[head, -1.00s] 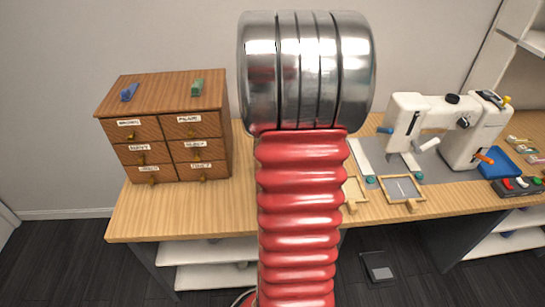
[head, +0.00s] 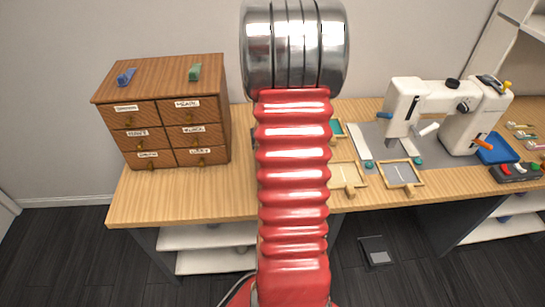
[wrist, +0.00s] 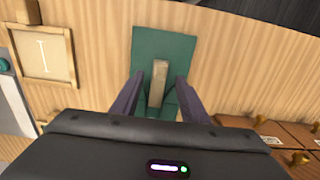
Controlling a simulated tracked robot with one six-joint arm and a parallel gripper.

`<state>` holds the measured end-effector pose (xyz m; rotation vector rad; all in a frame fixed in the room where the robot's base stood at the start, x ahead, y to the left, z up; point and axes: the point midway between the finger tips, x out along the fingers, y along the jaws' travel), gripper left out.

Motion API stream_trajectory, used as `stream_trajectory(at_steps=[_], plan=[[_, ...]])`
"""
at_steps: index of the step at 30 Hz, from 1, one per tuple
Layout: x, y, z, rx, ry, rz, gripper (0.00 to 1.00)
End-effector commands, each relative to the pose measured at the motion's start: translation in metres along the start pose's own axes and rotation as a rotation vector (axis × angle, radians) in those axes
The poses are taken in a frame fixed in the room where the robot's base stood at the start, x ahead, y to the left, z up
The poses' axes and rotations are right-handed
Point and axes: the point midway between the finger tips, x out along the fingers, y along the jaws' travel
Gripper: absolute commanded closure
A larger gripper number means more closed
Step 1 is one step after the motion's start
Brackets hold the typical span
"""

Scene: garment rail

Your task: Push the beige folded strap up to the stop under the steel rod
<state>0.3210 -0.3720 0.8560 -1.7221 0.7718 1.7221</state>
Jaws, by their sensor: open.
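The beige folded strap (wrist: 159,82) shows in the wrist view as a narrow upright strip on a green plate (wrist: 180,48) on the wooden table. My gripper (wrist: 160,79) is open, with one dark finger on each side of the strap. A gap shows between each finger and the strap, and I cannot tell whether anything touches it. The strap's lower end is close to the gripper body, where a small dark part shows. In the head view my arm hides the gripper and the strap.
A wooden drawer cabinet (head: 165,110) stands left on the table (head: 190,208), with blue and green clips on top. To the right are small wooden frames (head: 400,175) and a white sewing machine (head: 460,115).

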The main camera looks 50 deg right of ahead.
Motion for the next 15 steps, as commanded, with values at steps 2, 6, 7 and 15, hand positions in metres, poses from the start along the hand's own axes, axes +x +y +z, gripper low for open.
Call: stream_trajectory(at_steps=[2,6,7,15], plan=[[0.012,0.000,0.001,0.000,-0.003,0.000,0.59],[0.027,0.000,0.001,0.000,-0.002,0.000,0.59],[0.029,0.000,0.001,0.000,-0.003,0.000,0.59],[0.036,0.000,0.000,-0.001,0.000,0.000,0.59]])
